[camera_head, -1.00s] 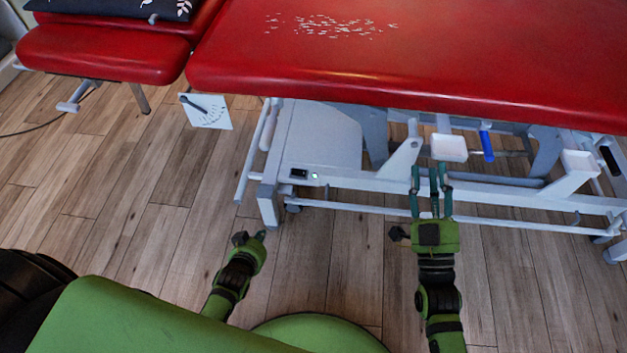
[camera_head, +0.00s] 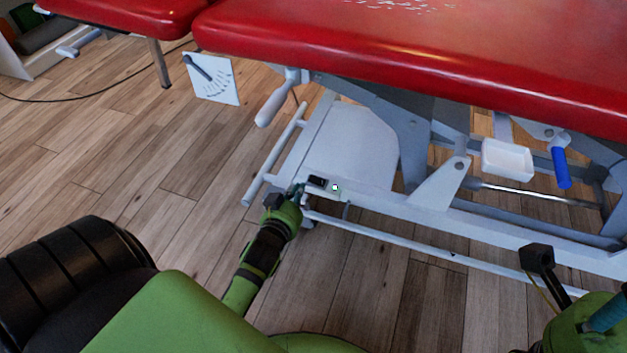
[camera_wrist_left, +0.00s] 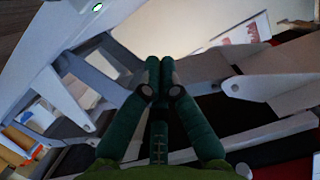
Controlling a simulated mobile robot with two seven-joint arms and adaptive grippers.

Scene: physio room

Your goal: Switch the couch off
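The couch has a red padded top (camera_head: 420,60) on a white metal frame (camera_head: 400,205). A small black switch (camera_head: 317,181) sits on the frame's lower beam, with a lit green-white light (camera_head: 335,188) just right of it. The light also shows at the top left of the left wrist view (camera_wrist_left: 97,7). My left gripper (camera_head: 298,190) is just left of the switch; I cannot tell if it touches. In the left wrist view its fingers (camera_wrist_left: 160,65) are together, with nothing seen between them. My right gripper (camera_head: 605,315) is partly cut off at the lower right.
A white dial plate (camera_head: 211,78) with a dark pointer and a white-gripped lever (camera_head: 272,105) hang left of the frame. A white pedal (camera_head: 508,160) and a blue handle (camera_head: 561,168) are at the right. A cable (camera_head: 100,97) crosses the wooden floor.

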